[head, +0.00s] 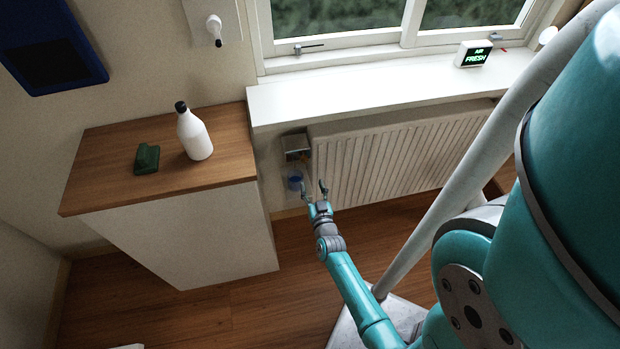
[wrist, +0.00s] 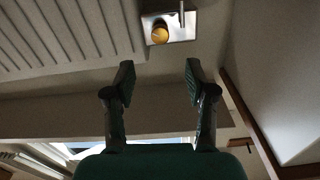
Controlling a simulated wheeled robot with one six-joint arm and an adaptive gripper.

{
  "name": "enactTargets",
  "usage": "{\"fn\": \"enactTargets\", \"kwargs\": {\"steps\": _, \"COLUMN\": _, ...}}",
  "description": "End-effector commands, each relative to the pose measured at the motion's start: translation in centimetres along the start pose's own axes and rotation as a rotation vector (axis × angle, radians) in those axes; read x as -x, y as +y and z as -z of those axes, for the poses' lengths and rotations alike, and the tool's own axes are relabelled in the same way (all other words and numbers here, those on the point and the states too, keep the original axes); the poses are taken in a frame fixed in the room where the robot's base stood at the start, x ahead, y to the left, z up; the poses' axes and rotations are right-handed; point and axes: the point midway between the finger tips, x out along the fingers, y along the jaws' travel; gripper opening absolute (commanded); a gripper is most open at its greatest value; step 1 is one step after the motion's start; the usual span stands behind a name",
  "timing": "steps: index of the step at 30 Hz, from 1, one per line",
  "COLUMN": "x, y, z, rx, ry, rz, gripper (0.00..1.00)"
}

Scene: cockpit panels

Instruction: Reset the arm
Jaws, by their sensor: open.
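My gripper (head: 314,190) is open and empty in the head view, at the end of my teal arm (head: 350,285). It is in front of the wall strip between the cabinet and the radiator, close to the radiator's left end. In the wrist view my gripper (wrist: 158,80) shows two dark fingers spread apart with nothing between them. Beyond the fingertips is a metal box (wrist: 182,24) with a round orange knob (wrist: 160,33) and a small lever. The box (head: 296,146) also shows in the head view, above the fingers.
A blue round item (head: 295,180) is just left of the fingers. The white radiator (head: 400,155) is under the window sill (head: 380,92). A wooden-topped cabinet (head: 105,180) at left bears a white bottle (head: 195,137) and a green object (head: 146,159). Floor (head: 290,270) around the arm is clear.

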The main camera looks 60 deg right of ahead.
Motion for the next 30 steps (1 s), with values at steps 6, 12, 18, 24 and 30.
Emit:
{"fn": "enactTargets", "kwargs": {"steps": 6, "x": 1.0, "y": 0.0, "z": 0.1, "rx": -0.001, "ry": 0.000, "rz": 0.000, "gripper": 0.55}}
{"fn": "enactTargets", "kwargs": {"steps": 12, "x": 1.1, "y": 0.0, "z": 0.1, "rx": -0.001, "ry": 0.001, "rz": 0.000, "gripper": 0.55}}
{"fn": "enactTargets", "kwargs": {"steps": 18, "x": 1.0, "y": 0.0, "z": 0.1, "rx": -0.001, "ry": 0.000, "rz": 0.000, "gripper": 0.55}}
{"fn": "enactTargets", "kwargs": {"steps": 24, "x": 1.1, "y": -0.1, "z": 0.0, "rx": -0.001, "ry": 0.000, "rz": 0.002, "gripper": 0.55}}
{"fn": "enactTargets", "kwargs": {"steps": 30, "x": 5.0, "y": -2.2, "z": -0.1, "rx": 0.006, "ry": -0.024, "rz": 0.063, "gripper": 0.55}}
